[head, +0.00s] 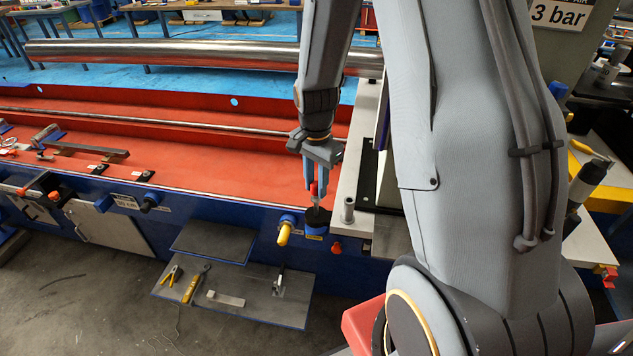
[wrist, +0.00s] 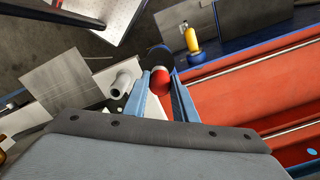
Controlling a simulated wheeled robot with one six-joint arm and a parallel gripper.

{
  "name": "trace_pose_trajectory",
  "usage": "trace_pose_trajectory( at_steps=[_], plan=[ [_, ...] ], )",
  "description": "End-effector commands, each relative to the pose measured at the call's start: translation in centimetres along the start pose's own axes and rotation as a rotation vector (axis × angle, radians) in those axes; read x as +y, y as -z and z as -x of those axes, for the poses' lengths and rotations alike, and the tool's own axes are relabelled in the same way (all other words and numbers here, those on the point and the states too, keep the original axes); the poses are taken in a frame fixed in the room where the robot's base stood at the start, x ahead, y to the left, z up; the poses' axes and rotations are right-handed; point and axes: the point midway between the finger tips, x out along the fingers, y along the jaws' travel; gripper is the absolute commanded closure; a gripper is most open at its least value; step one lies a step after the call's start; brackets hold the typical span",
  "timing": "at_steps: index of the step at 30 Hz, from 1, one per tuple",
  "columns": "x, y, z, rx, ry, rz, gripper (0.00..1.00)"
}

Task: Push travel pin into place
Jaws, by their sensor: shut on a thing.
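My gripper (head: 314,187) points down over the near blue edge of the machine, its pale blue fingers shut on the travel pin. The pin's red head (head: 313,190) shows between the fingertips, and as a red knob in the wrist view (wrist: 160,83). I cannot tell whether the pin's tip is inside a hole there.
A yellow-handled knob (head: 284,234) sticks out just left of the mount. A grey upright cylinder (head: 348,210) stands close on the right, also in the wrist view (wrist: 121,87). A low grey shelf (head: 240,308) holds pliers and other tools. The red bed (head: 220,165) to the left is mostly clear.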

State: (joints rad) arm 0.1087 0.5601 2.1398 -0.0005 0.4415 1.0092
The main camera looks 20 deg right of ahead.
Motion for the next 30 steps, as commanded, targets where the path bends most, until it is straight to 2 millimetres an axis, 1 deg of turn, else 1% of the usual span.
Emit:
trace_pose_trajectory(
  at_steps=[30],
  plan=[
    [0.0,0.0,-3.8,0.000,-0.001,0.000,0.98]
  ],
)
